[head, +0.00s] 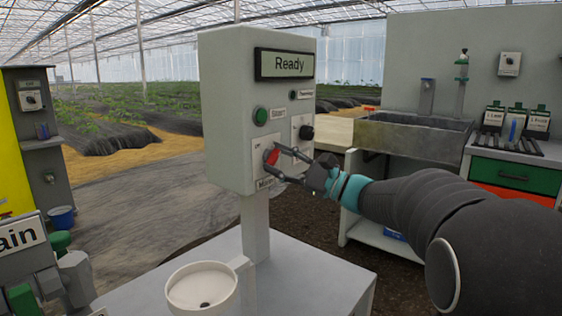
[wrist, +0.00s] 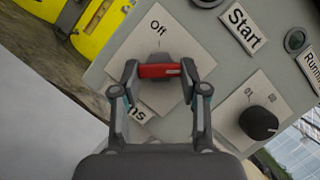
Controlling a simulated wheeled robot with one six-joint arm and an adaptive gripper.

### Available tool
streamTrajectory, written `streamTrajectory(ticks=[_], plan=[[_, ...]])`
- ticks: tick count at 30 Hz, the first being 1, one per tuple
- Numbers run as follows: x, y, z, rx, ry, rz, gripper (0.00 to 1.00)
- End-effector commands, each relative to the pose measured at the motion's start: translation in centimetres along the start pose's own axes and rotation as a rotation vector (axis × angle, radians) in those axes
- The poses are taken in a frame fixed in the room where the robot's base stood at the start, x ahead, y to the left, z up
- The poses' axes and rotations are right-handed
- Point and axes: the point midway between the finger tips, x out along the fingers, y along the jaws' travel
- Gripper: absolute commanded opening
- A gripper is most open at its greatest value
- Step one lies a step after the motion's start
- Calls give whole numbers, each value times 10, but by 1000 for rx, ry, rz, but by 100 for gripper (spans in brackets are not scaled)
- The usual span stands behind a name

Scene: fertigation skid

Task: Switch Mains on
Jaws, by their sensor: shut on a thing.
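The Mains switch is a red knob (head: 271,157) on a pale square plate, low on the left of the grey control box (head: 225,110). My gripper (head: 274,164) reaches it from the right and is shut on it. In the wrist view the red knob (wrist: 160,71) lies crosswise between the two fingertips (wrist: 160,72), a pale mark near its right end. "Off" shows on the plate beyond the knob; the Mains label (wrist: 136,113) is partly hidden by a finger. The box's display (head: 285,64) reads "Ready".
A green Start button (head: 260,116) sits above the switch, and a black knob (head: 306,132) is to its right. A white round bowl (head: 202,287) stands below the box. A sink (head: 412,135) and a bench with bottles stand behind at right.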

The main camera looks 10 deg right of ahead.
Motion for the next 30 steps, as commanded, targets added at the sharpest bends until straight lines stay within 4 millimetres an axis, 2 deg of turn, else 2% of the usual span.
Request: streamTrajectory(ticks=[7, 8, 10, 22, 26, 30], plan=[[0, 0, 0, 1, 0, 0, 9], [0, 0, 0, 1, 0, 0, 51], [0, 0, 0, 1, 0, 0, 68], [-5, 0, 0, 0, 2, -1, 69], [-21, -1, -1, 0, 3, -3, 69], [-49, -1, -2, 1, 5, -3, 69]])
